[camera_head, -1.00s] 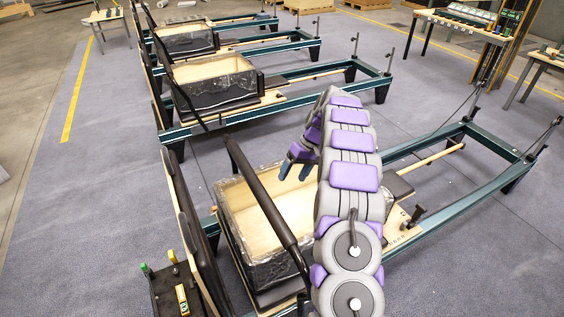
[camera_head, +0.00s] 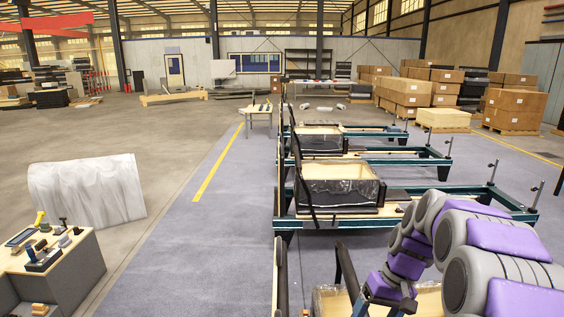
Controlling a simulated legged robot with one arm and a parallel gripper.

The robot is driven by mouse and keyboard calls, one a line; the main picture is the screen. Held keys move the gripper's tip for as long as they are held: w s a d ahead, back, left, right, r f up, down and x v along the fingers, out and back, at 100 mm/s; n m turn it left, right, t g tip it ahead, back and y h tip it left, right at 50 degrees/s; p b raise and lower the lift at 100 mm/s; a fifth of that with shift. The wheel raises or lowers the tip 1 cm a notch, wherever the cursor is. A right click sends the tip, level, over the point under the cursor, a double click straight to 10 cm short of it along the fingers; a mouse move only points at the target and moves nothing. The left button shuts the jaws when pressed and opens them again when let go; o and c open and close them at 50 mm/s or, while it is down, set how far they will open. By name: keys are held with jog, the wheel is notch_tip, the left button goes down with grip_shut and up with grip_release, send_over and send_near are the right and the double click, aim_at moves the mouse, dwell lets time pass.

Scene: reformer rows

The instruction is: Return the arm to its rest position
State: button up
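My arm (camera_head: 470,250), grey with purple pads, fills the lower right of the head view. It is bent, and its end reaches down to the left. My gripper (camera_head: 384,306) is at the bottom edge of the view. Its two dark blue fingers look spread apart with nothing seen between them, though their tips are partly cut off. It is over or beside the pale box of the nearest reformer (camera_head: 330,302), most of which lies below the picture.
More reformers with green frames (camera_head: 470,192) stand in a row beyond the arm, one carrying a plastic-wrapped box (camera_head: 340,198). A tool cabinet (camera_head: 75,275) and a white wrapped block (camera_head: 88,190) stand at left. Cardboard boxes (camera_head: 405,90) are stacked behind. The blue-grey floor at left centre is clear.

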jog(key=s+a+h, duration=0.1)
jog(key=s+a, duration=0.2)
jog(key=s, duration=1.2)
jog(key=s+a+h, duration=0.2)
jog(key=s+a, duration=0.1)
jog(key=s, duration=1.2)
jog(key=shift+s+a+r+h, duration=0.2)
jog(key=shift+a+r+h, duration=0.05)
jog(key=shift+a+h, duration=0.05)
jog(key=shift+c, duration=0.4)
